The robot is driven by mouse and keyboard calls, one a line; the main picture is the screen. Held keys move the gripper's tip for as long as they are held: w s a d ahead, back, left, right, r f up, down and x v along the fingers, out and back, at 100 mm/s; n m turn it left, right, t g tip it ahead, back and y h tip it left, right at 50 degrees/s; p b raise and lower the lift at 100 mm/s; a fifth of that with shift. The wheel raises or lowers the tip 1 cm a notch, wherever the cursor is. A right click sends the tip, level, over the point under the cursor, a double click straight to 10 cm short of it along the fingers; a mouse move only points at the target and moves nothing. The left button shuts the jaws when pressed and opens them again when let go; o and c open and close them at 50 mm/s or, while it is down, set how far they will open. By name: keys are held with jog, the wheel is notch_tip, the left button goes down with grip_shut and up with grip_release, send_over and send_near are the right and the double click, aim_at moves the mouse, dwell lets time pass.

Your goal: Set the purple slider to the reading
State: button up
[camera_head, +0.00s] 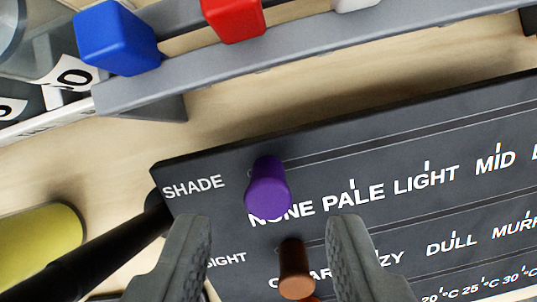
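The purple slider (268,187) is a knob on the upper row of a dark panel (420,140) labelled SHADE. It stands at the left end of its slot, just above the word NONE, with PALE, LIGHT and MID further right. My gripper (268,250) shows at the bottom, its two grey fingers spread apart. A brown knob (296,270) on the row below shows between the fingers. The purple knob lies just beyond the fingertips in the picture, and nothing is seen gripped.
Above the panel a grey rail (290,52) carries a blue block (116,38) and a red block (233,18). A yellow cylinder (40,242) and a black rod (100,256) lie at lower left. Numbered discs show at upper left. Bare wood lies between rail and panel.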

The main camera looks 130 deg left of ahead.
aim_at(269, 202)
jog(key=shift+x, duration=1.65)
grip_shut()
